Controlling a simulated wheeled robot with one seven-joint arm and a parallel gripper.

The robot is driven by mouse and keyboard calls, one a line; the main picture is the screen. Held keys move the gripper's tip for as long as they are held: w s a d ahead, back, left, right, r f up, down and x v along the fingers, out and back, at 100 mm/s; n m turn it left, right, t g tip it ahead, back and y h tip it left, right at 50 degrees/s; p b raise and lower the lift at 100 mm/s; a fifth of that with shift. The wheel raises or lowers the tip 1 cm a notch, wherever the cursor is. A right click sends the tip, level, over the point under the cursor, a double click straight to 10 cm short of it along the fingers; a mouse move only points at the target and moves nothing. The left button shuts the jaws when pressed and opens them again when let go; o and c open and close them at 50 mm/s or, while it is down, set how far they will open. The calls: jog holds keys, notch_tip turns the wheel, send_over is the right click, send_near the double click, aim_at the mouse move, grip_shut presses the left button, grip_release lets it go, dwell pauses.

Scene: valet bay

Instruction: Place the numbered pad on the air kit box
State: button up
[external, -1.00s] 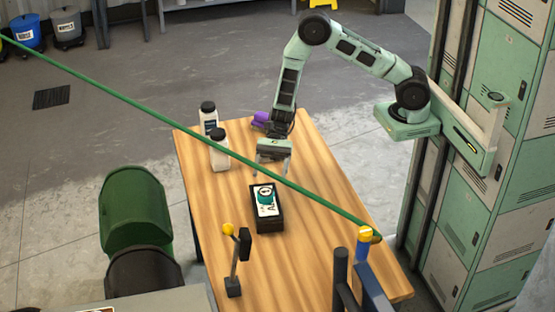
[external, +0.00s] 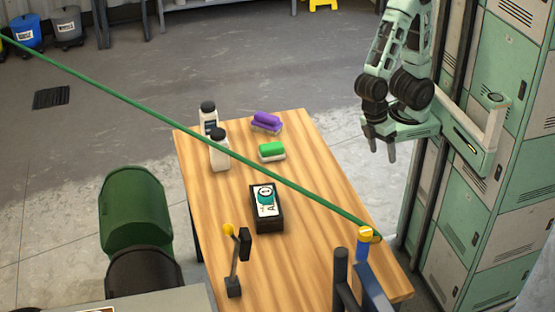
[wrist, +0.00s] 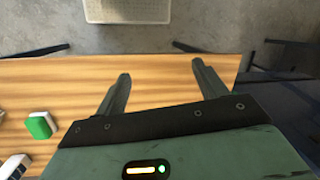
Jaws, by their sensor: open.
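The black air kit box (external: 277,219) lies on the wooden table in the external view. Its top shows white with dark lettering, a ringed number and a teal patch (external: 264,198). I cannot tell whether these are a separate numbered pad lying on the box or its printed label. My gripper (external: 379,148) is open and empty, raised at the right near the lockers, well away from the box. In the wrist view my gripper's fingers (wrist: 160,68) are spread with nothing between them.
A green-and-white block (external: 271,151), a purple one (external: 266,121) and two white bottles (external: 219,152) stand farther back on the table (external: 318,205). A small stand with a yellow knob (external: 229,229) is near the front. A green bar (external: 130,104) crosses the view diagonally. Lockers (external: 500,140) are at right.

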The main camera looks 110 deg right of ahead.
jog(key=s+n, duration=0.1)
jog(key=r+n+t, duration=0.1)
jog(key=n, duration=0.1)
jog(key=s+n+t+h, duration=0.1)
jog(key=shift+s+d+r+n, duration=0.15)
jog(key=shift+s+d+n, duration=0.15)
jog(key=shift+d+n, duration=0.1)
jog(key=shift+a, duration=0.1)
